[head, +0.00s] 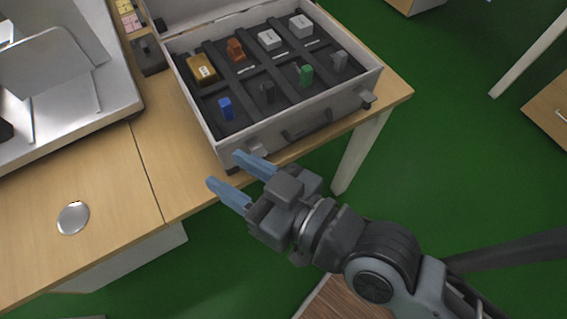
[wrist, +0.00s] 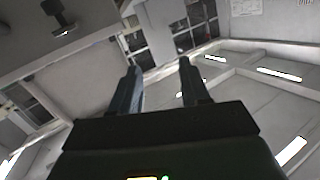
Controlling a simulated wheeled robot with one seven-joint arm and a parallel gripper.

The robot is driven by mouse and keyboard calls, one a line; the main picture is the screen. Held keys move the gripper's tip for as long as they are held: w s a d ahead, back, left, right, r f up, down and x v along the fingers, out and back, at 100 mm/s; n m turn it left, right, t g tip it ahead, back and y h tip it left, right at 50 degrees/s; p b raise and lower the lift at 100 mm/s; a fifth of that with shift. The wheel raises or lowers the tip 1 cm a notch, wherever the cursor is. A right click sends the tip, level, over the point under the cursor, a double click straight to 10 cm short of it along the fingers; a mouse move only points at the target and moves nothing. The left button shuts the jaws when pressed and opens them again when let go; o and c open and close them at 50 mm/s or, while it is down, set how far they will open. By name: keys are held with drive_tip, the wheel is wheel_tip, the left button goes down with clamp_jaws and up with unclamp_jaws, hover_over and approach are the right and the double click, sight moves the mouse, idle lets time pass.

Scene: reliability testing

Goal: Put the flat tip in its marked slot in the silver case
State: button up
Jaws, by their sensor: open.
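The silver case (head: 340,101) stands open on the wooden table in the head view. Its dark insert is divided into compartments holding a gold block (head: 201,69), an orange-brown piece (head: 235,49), two whitish blocks (head: 270,39), a blue piece (head: 225,108), a dark piece (head: 267,92), a green piece (head: 305,75) and a grey piece (head: 339,61). Small white labels lie between them, too small to read. I cannot tell which piece is the flat tip. My gripper (head: 227,170) is open and empty, in front of the case's near left corner. The wrist view shows its two spread fingers (wrist: 159,66).
A round silver disc (head: 73,217) lies on the table at left. A large grey-white apparatus (head: 60,85) fills the upper left. A small dark item (head: 148,57) sits beside the case. The table between disc and case is clear.

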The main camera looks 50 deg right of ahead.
drive_tip(key=s+d+h, duration=0.1)
drive_tip(key=s+d, duration=0.4)
drive_tip(key=s, duration=0.4)
drive_tip(key=s+d+g+h, duration=0.1)
drive_tip(key=s+d, duration=0.4)
drive_tip(key=s, duration=0.4)
drive_tip(key=shift+f, duration=0.15)
